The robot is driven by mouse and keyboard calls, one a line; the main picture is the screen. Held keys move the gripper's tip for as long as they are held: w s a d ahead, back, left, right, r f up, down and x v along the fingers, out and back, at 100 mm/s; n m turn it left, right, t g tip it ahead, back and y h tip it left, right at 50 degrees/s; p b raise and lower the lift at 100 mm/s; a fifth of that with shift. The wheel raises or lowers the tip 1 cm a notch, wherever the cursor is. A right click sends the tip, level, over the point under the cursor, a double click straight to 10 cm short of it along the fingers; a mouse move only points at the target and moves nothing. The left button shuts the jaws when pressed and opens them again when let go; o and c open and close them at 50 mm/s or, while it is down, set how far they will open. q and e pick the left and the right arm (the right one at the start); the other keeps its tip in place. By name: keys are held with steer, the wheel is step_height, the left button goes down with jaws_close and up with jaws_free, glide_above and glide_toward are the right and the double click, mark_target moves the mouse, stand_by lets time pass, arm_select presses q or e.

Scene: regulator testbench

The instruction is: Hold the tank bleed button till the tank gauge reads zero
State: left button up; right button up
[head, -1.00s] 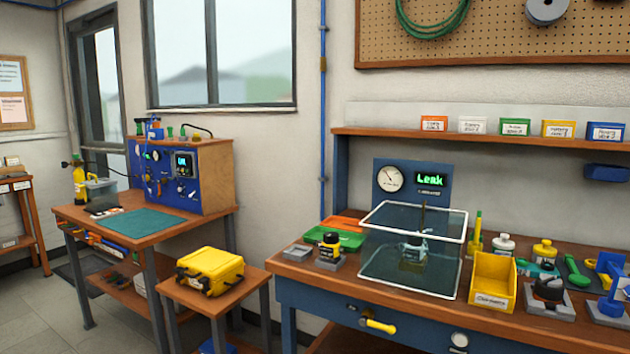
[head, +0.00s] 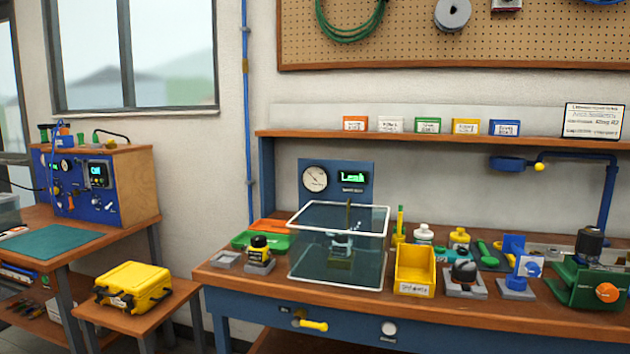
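A clear, open-topped tank (head: 308,262) with white edges stands on the right workbench, with a dark fixture (head: 341,249) inside. Behind it a blue panel (head: 336,166) carries a round white gauge (head: 315,179) and a green-lit display (head: 354,177) that appears to read "Leak". The gauge's needle is too small to read. At the left a blue test console (head: 88,191) carries small dials, knobs and a lit display (head: 98,172). I cannot pick out a bleed button. Neither of my grippers shows.
A yellow case (head: 133,286) sits on a low stool between the benches. A yellow bin (head: 414,268), bottles and small fixtures crowd the right bench. A green fixture with an orange knob (head: 607,292) stands at its right end. A yellow handle (head: 310,325) projects from the bench front.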

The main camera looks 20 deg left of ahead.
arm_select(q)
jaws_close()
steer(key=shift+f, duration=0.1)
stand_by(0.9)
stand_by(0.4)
